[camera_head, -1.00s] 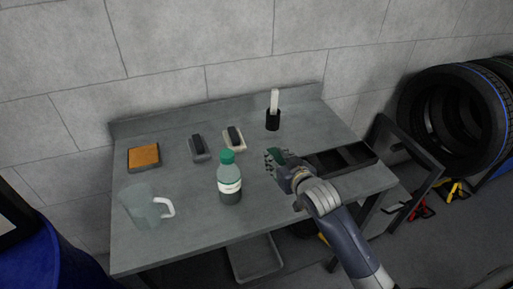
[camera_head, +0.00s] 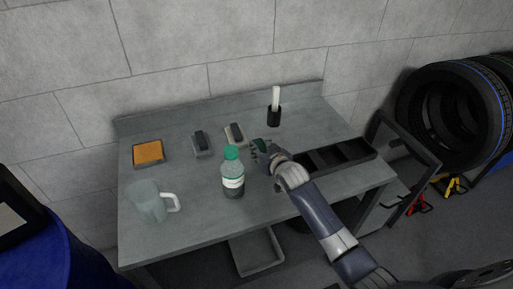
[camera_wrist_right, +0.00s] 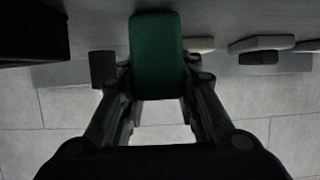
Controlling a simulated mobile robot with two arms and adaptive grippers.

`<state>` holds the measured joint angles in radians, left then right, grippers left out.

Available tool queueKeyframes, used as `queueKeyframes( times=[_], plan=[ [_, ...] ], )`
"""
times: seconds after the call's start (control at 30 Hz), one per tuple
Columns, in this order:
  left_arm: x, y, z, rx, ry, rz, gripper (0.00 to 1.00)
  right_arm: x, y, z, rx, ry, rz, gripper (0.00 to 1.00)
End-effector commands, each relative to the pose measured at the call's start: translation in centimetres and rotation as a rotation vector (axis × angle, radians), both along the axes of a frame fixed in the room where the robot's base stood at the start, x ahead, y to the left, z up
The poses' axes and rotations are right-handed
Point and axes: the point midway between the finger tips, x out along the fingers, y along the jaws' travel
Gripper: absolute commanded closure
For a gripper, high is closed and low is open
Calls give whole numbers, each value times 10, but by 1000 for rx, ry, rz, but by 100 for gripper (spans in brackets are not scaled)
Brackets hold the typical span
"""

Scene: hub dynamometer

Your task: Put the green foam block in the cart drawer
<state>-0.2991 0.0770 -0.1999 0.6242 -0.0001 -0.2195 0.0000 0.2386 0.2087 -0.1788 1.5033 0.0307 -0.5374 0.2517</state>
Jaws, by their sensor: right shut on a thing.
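The green foam block (camera_wrist_right: 157,55) is between the fingers of my right gripper (camera_wrist_right: 158,82) in the right wrist view, and the gripper is shut on it. In the head view the right gripper (camera_head: 262,151) is over the table, just right of the green-capped bottle, and only a bit of the green block (camera_head: 260,145) shows past the fingers. I cannot tell whether the block touches the table. No cart drawer can be made out for certain. My left gripper is not in view.
The grey table (camera_head: 190,225) holds a bottle (camera_head: 232,175), a clear mug (camera_head: 149,203), an orange sponge in a tray (camera_head: 149,152), two eraser-like blocks, a black cup (camera_head: 274,116) and a dark divided tray (camera_head: 318,159). Tires (camera_head: 455,110) stand at right.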

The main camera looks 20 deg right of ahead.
Motion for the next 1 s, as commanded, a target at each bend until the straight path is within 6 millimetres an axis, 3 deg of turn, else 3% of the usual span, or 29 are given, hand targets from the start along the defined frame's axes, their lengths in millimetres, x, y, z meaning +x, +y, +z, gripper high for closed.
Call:
queueKeyframes(
  times=[0.37,0.4,0.47,0.9,1.0],
  plan=[
    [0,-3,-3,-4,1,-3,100,0,0,-6,0,-1,0,87],
    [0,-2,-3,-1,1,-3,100,0,0,-5,0,-1,0,64],
    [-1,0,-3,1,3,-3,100,0,0,-5,0,-1,0,51],
    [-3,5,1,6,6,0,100,0,0,4,0,-1,-1,51],
    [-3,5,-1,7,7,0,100,-9,-1,4,0,-1,0,51]
  ],
)
